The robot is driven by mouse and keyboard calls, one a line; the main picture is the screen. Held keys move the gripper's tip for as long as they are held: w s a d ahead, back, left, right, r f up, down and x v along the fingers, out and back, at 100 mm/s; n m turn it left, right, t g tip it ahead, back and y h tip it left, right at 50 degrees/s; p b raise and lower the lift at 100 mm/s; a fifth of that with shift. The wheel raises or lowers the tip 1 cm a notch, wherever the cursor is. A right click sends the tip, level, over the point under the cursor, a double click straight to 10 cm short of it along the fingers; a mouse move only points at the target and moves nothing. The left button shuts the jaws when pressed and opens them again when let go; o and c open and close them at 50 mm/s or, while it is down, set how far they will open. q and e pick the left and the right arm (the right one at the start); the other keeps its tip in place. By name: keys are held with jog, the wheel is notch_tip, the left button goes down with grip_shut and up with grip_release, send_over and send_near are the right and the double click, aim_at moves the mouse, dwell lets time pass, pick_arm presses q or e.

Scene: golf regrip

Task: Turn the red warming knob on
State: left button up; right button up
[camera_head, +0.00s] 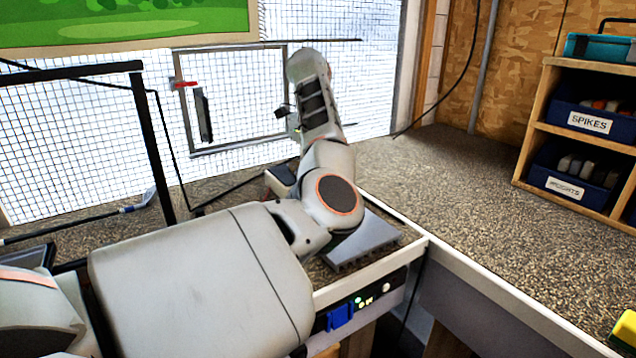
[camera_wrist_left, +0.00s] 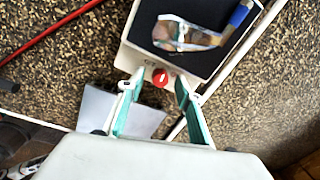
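The red knob (camera_wrist_left: 160,78) shows in the left wrist view, on the front of a white box with a dark recessed top. A light mark runs across its face. My left gripper (camera_wrist_left: 161,84) is open, with one teal-lined finger on each side of the knob. I cannot tell whether the fingers touch it. A shiny club head (camera_wrist_left: 186,36) with a blue neck lies on the box's dark top. In the head view my left arm reaches across the bench and hides the knob; part of the box (camera_head: 281,178) shows beside the arm. My right gripper is not in view.
A grey metal plate (camera_head: 362,240) lies on the bench near its front edge. A golf club (camera_head: 105,212) lies at the left beside a black frame post (camera_head: 152,150). A wooden shelf (camera_head: 548,95) with blue bins stands at right. The right bench top is mostly clear.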

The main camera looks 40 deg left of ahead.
pick_arm(q)
jog(key=shift+f, duration=0.25)
grip_shut()
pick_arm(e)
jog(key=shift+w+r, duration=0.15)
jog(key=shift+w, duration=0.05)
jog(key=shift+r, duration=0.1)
